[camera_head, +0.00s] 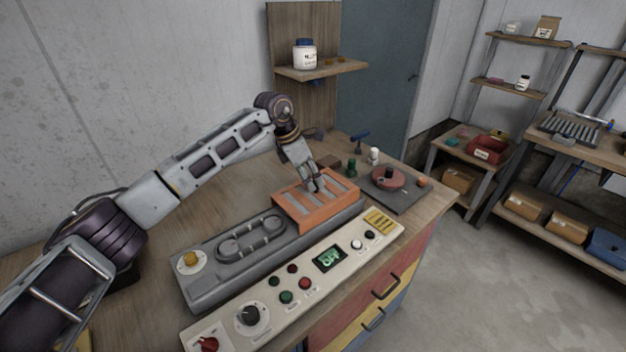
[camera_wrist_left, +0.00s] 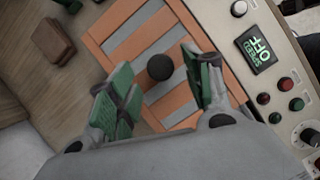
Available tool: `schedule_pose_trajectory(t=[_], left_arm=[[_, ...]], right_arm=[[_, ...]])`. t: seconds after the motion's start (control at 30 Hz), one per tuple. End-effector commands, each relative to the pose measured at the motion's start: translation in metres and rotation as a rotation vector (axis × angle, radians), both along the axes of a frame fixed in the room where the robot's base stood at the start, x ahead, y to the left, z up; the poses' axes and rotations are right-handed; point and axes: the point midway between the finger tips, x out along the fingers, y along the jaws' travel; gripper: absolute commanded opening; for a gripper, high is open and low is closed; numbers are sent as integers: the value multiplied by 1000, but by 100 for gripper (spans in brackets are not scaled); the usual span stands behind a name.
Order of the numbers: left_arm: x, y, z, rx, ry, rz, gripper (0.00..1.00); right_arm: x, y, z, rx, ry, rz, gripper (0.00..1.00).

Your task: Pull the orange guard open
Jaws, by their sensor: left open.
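The orange guard (camera_head: 290,206) is a slatted orange and grey cover on the right part of a grey machine (camera_head: 196,272) on the bench. In the left wrist view the guard (camera_wrist_left: 102,36) lies below my gripper, with a dark round knob (camera_wrist_left: 160,67) on it. My left gripper (camera_head: 316,188) is over the guard in the head view. In the left wrist view its green-padded fingers (camera_wrist_left: 165,92) are apart, one on each side of the knob. I cannot tell whether they touch it. My right gripper is not in view.
A control panel (camera_head: 270,313) with buttons, a dial and a display reading OFF (camera_head: 329,258) runs along the front. A dark plate (camera_head: 405,196) with a red disc stands right of the guard. A shelf with a white jar (camera_head: 305,56) is behind.

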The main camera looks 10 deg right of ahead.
Motion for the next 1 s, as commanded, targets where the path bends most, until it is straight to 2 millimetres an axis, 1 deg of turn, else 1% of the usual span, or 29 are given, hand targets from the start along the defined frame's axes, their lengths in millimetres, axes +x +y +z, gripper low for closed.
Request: schedule_pose_trajectory(t=[0.4,0.6,0.8,1.0], left_arm=[[-4,23,56,0,-2,1,51],[-6,32,80,-1,-1,0,51],[-8,36,91,-1,0,-1,51],[-8,37,93,-1,0,-1,51]], right_arm=[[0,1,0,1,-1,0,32],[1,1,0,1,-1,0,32],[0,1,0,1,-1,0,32],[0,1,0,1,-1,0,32]])
